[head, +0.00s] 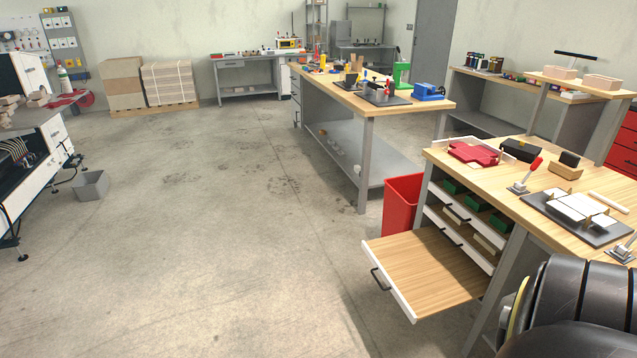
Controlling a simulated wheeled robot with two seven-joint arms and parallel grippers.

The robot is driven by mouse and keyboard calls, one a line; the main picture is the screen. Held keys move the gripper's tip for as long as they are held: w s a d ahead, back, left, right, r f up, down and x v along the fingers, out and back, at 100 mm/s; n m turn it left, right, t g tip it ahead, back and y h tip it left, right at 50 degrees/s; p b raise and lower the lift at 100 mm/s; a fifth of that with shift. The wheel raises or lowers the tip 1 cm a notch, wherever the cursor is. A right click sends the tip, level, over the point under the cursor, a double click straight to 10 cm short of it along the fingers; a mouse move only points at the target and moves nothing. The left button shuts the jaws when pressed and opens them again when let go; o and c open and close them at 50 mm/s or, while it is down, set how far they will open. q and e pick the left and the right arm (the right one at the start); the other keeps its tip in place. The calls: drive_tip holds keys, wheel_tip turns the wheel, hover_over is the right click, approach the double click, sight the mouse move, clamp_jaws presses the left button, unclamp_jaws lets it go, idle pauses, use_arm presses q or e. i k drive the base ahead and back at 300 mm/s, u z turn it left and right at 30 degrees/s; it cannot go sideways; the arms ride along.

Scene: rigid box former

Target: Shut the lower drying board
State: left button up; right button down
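The lower drying board (425,270) is a light wood panel with a white front edge. It is pulled far out to the left from under the workbench at the right. Its black bar handle (379,279) sits on the white front edge. Above it, white-fronted drawers (459,237) hold green and tan boxes and stick out a little. A dark rounded part of my own arm fills the bottom right corner and covers some of the bench front. Neither gripper shows in the head view.
A red bin (402,204) stands on the floor behind the board, near the bench. The workbench top (480,178) carries a red piece, clamps and white blocks. A long table (362,105) stands farther back. The concrete floor left of the board is clear.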

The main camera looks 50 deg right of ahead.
sight(427, 276)
drive_tip(key=z, duration=0.2)
drive_tip(key=i, duration=2.15)
drive_tip(key=z, duration=1.45)
drive_tip(key=i, duration=1.1)
drive_tip(key=z, duration=1.45)
drive_tip(key=i, duration=0.4)
drive_tip(key=z, duration=0.25)
